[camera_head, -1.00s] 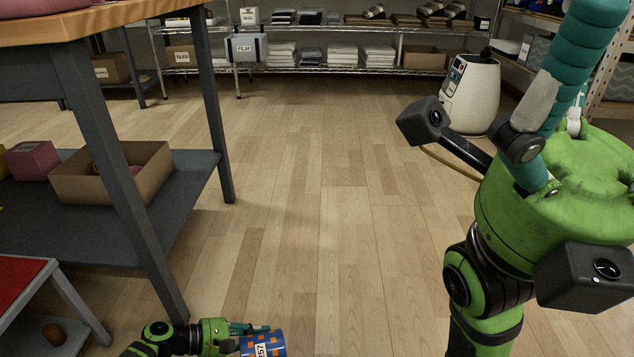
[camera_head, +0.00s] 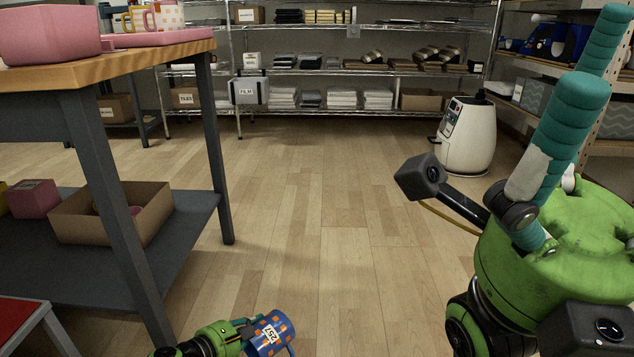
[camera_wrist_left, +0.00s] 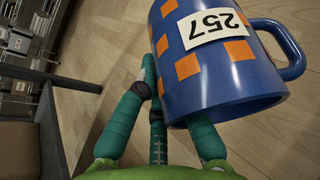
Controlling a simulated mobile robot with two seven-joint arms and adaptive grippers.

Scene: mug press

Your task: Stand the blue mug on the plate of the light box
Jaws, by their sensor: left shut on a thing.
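The blue mug (camera_head: 268,333) has orange squares and a white label reading 257. It is in my left gripper (camera_head: 246,330), low in the head view, held over open floor and tilted. In the left wrist view the mug (camera_wrist_left: 215,65) fills the upper right, its handle to the right. The left gripper's teal fingers (camera_wrist_left: 165,125) are closed on it, one passing behind its near end. My right gripper (camera_head: 572,120) is large at the right with teal fingers pointing up; its grip is unclear. I cannot make out the light box or its plate.
A wooden-topped workbench (camera_head: 150,52) stands at the left, with a pink box (camera_head: 50,35) and patterned mugs on a pink slab (camera_head: 165,38). A cardboard box (camera_head: 110,215) is on its lower shelf. A white rounded machine (camera_head: 467,135) stands back right. The middle floor is clear.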

